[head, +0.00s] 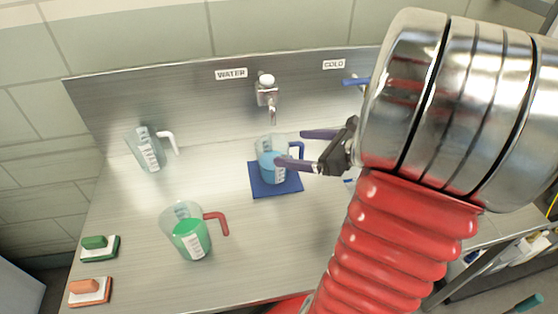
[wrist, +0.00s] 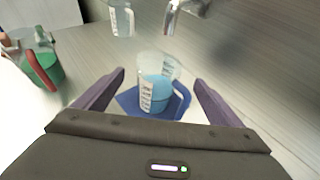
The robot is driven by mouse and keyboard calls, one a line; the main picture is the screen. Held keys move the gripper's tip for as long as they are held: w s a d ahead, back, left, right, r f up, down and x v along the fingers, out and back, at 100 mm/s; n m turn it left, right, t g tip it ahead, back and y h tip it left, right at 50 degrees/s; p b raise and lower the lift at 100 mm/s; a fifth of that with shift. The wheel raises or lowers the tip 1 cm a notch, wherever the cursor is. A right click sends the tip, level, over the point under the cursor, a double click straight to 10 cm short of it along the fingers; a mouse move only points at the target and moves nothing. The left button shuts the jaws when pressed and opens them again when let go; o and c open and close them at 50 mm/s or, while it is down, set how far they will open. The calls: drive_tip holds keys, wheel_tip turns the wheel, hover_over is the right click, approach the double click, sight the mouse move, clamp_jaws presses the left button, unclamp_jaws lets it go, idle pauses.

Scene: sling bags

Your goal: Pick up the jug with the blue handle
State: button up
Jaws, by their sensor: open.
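A jug with a red handle and green liquid (head: 190,232) stands front left. An empty-looking jug with a white handle (head: 148,150) stands back left. A metal tap (head: 267,92) hangs behind the blue-handled jug. Green (head: 98,246) and orange (head: 90,290) brushes lie at the left edge.

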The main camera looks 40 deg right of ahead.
sight(262, 145)
drive_tip(key=shift+x, duration=1.1)
drive_tip(key=shift+w, duration=0.1)
drive_tip(key=shift+x, duration=2.5)
drive_tip(key=shift+a+f, duration=0.1)
drive_tip(key=c, duration=2.1)
